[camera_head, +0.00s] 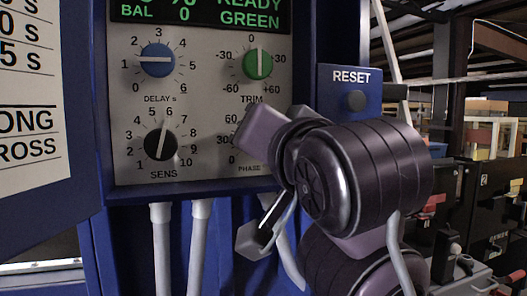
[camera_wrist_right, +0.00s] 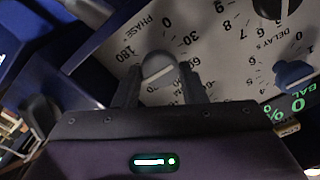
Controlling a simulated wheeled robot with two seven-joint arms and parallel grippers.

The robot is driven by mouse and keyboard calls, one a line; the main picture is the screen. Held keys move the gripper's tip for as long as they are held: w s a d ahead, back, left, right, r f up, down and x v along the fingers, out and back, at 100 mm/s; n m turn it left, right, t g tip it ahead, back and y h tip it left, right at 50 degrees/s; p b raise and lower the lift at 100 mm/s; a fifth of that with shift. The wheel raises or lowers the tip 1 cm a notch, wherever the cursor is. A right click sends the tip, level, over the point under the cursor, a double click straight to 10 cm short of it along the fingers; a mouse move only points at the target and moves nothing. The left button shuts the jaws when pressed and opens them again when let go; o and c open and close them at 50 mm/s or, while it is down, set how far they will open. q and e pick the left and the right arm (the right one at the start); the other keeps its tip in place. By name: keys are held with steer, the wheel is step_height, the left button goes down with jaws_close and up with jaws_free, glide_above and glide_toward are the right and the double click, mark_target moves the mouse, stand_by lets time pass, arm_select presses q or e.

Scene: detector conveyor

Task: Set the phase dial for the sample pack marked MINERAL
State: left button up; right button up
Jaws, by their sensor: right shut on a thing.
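The phase dial is a grey knob (camera_wrist_right: 158,68) with a pale pointer line, seen in the right wrist view between my fingertips. The scale around it shows 0, 30, 60 and 180; part of it is hidden by my fingers. My right gripper (camera_wrist_right: 160,78) is shut on this knob. In the head view my right gripper (camera_head: 258,132) covers the dial, leaving only 0, 30, 60 and the word PHASE at its left and below. The exact pointer reading is not clear. No pack marked MINERAL is in view. My left gripper is not in view.
The display (camera_head: 200,12) reads READY GREEN. A reset button (camera_head: 356,101) stands right; a chart (camera_head: 30,100) left.

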steer(key=shift+f+m, duration=0.2)
steer(key=shift+m, duration=0.4)
steer(key=o, duration=1)
steer(key=shift+r, duration=0.15)
steer(key=shift+b, duration=0.3)
steer(key=b+v, duration=0.2)
steer(key=v, duration=0.5)
steer(key=shift+s, duration=0.35)
